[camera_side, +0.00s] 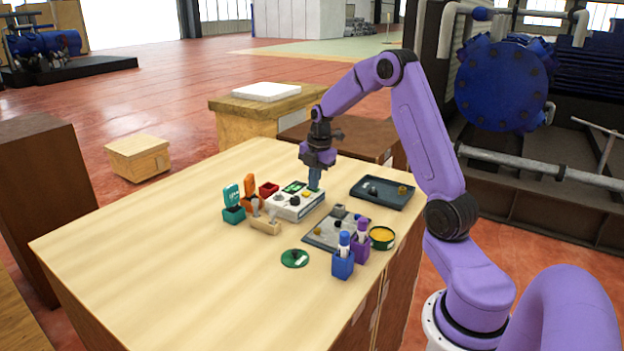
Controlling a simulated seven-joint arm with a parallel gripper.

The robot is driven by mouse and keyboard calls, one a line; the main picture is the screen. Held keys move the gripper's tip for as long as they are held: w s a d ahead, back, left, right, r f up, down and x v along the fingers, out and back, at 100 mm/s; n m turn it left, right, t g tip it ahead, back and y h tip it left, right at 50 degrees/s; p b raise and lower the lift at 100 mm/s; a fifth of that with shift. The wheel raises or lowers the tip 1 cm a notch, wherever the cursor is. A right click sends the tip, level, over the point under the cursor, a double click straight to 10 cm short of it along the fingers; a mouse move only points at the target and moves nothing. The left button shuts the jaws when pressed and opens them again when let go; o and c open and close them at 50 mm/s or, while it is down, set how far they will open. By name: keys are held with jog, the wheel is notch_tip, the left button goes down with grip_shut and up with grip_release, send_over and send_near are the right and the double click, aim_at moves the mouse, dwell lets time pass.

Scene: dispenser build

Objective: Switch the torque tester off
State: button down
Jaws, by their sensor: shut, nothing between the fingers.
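A white box-shaped device with a green lit display and a dark round knob, which looks like the torque tester (293,207), sits on the wooden table. My gripper (314,187) points down over the right rear part of the device. Its fingers are together and hold nothing. The fingertips are at or just above the device's top; I cannot tell whether they touch it. The part of the top face behind the fingers is hidden, and any switch is too small to make out.
Left of the device stand a teal holder (233,214), an orange holder (250,200) and a wooden rack (264,226). A dark tray (366,195) lies to the right. In front are a grey plate (322,240), blue holder (342,266), purple holder (361,250) and green disc (295,258). The table's left side is clear.

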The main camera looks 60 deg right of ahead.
jog(key=shift+s+f, duration=0.25)
jog(key=shift+s, duration=0.05)
notch_tip(320, 180, up, 14)
jog(key=s, duration=0.1)
jog(key=shift+r, duration=0.2)
dwell(0.4)
jog(key=shift+w+d+r, duration=0.15)
jog(key=shift+w, duration=0.35)
jog(key=f, duration=0.4)
jog(key=w+f, duration=0.1)
jog(key=f, duration=0.8)
jog(key=shift+w+f, duration=0.3)
jog(key=shift+f, duration=0.15)
